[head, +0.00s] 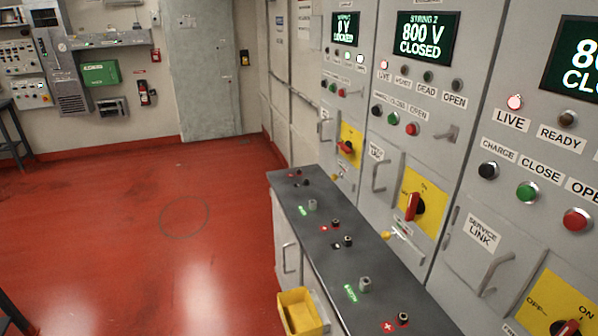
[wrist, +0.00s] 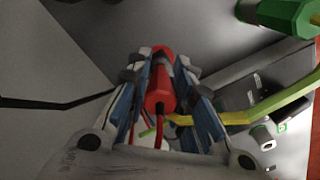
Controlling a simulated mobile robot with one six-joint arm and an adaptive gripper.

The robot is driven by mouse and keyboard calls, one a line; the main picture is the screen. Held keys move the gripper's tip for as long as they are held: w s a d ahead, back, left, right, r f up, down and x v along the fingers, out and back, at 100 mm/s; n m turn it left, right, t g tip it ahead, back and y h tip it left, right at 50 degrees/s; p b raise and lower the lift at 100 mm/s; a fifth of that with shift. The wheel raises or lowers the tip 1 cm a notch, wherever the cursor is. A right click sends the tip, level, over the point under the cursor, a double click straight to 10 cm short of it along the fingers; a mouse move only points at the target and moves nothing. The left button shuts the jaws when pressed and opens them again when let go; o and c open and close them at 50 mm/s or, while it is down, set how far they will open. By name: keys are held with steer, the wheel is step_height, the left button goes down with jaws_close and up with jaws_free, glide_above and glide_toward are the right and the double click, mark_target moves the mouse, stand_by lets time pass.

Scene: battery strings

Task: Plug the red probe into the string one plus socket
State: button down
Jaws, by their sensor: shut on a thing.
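My gripper (wrist: 160,82) is shut on the red probe (wrist: 160,92) in the wrist view. The probe lies between the two fingers, with a thin red lead trailing toward the camera; its tip is not clear. Neither gripper nor probe shows in the head view. In the head view, groups of sockets run along the dark bench top. The far group, near the leftmost cabinet, has a small red-marked socket (head: 297,173); its label is too small to read. Nearer red plus labels sit beside a middle socket (head: 336,223) and a front socket (head: 403,319).
The grey bench (head: 322,246) runs along cabinets with displays (head: 427,38), red handles and buttons. A yellow bin (head: 300,312) hangs at its front. Open red floor (head: 130,235) lies left. A green connector (wrist: 285,15) with a yellow-green cable is right of my gripper.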

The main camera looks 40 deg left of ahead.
steer(key=shift+r+p, duration=1.5)
steer(key=shift+r, duration=0.35)
steer(key=shift+r+p, duration=2)
steer(key=shift+r, duration=0.45)
steer(key=shift+s+f, duration=0.1)
